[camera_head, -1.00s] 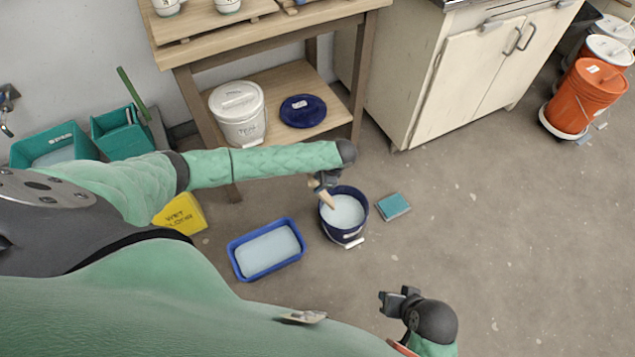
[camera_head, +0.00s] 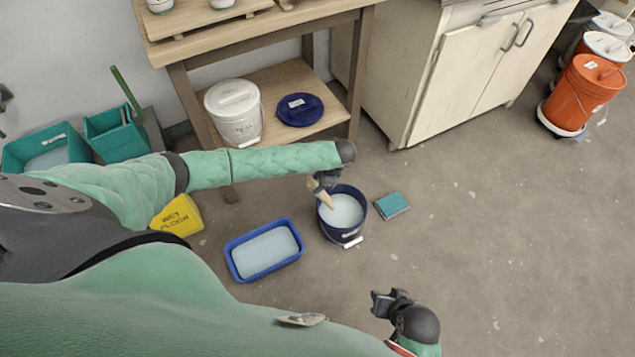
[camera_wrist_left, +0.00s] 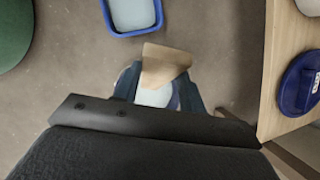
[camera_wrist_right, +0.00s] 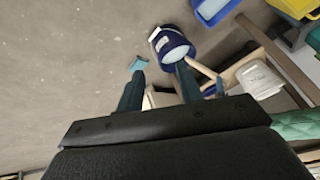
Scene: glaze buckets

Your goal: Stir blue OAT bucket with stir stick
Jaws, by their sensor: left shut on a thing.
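The dark blue bucket (camera_head: 352,232) stands on the floor in the middle of the head view, filled with pale liquid (camera_head: 342,211). My left gripper (camera_head: 322,186) is above its left rim, shut on the wooden stir stick (camera_head: 326,199). The stick slants down into the bucket opening; whether its tip is in the liquid I cannot tell. In the left wrist view the broad tan stick (camera_wrist_left: 165,66) lies between the fingers. My right gripper (camera_head: 382,303) is empty and apart from the bucket; its fingers stand apart in the right wrist view (camera_wrist_right: 160,80), where the bucket (camera_wrist_right: 168,40) also shows.
A blue tray of pale liquid (camera_head: 232,263) lies left of the bucket, a teal sponge-like block (camera_head: 391,205) right of it. A wooden table (camera_head: 190,95) with a white bucket (camera_head: 234,112) and blue lid (camera_head: 299,110) stands behind.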

